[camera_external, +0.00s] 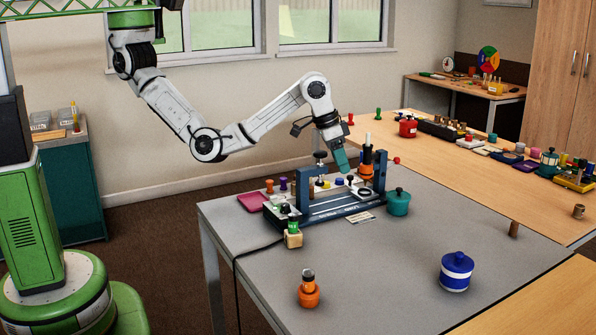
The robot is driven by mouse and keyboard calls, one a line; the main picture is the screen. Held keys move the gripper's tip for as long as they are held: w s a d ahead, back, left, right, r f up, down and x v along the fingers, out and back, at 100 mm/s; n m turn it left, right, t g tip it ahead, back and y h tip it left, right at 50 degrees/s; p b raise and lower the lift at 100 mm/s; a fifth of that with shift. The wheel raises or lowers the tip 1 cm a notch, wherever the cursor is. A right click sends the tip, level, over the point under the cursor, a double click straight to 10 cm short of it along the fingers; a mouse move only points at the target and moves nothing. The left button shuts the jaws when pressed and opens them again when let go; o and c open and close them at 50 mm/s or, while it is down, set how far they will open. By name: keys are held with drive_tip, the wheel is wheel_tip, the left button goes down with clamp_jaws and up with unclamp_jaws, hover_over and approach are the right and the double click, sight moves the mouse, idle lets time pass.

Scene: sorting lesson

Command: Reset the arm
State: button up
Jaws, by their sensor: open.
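My white arm reaches in from the upper left. My gripper (343,168) points down over the back of the grey table (400,290), above a dark blue device (335,208) with posts and small knobs. The fingers look teal and are small in this view, and I see nothing held between them. An orange and black piece (367,160) stands upright just right of my gripper, at the device's right post. I cannot tell whether the fingers touch the device.
A teal lidded pot (398,202), a blue-and-white pot (456,271), an orange bottle-like piece (309,292) and a magenta tray (254,202) are on the grey table. A wooden table (450,165) behind bears many items.

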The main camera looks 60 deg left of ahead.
drive_tip(key=w+a+f+n+y+p, duration=0.15)
drive_tip(key=w+a, duration=0.25)
drive_tip(key=a, duration=1)
drive_tip(key=w+a+f+n+p, duration=0.1)
drive_tip(key=w+a+f+n, duration=0.15)
drive_tip(key=a, duration=1.15)
drive_tip(key=s+a+f+y+b, duration=0.1)
drive_tip(key=s+a+f+b, duration=0.2)
drive_tip(key=s+a+f, duration=0.45)
drive_tip(key=s+a+f+y+b, duration=0.1)
drive_tip(key=s+a+f+b, duration=0.3)
drive_tip(key=f, duration=0.7)
drive_tip(key=s+f+g+h+b, duration=0.15)
drive_tip(key=s+f, duration=0.25)
drive_tip(key=s, duration=0.5)
drive_tip(key=s+f+g+b, duration=0.1)
drive_tip(key=s+f+b, duration=0.3)
drive_tip(key=s, duration=0.6)
wheel_tip(320, 180, up, 13)
drive_tip(key=p, duration=1.5)
drive_tip(key=shift+f, duration=0.15)
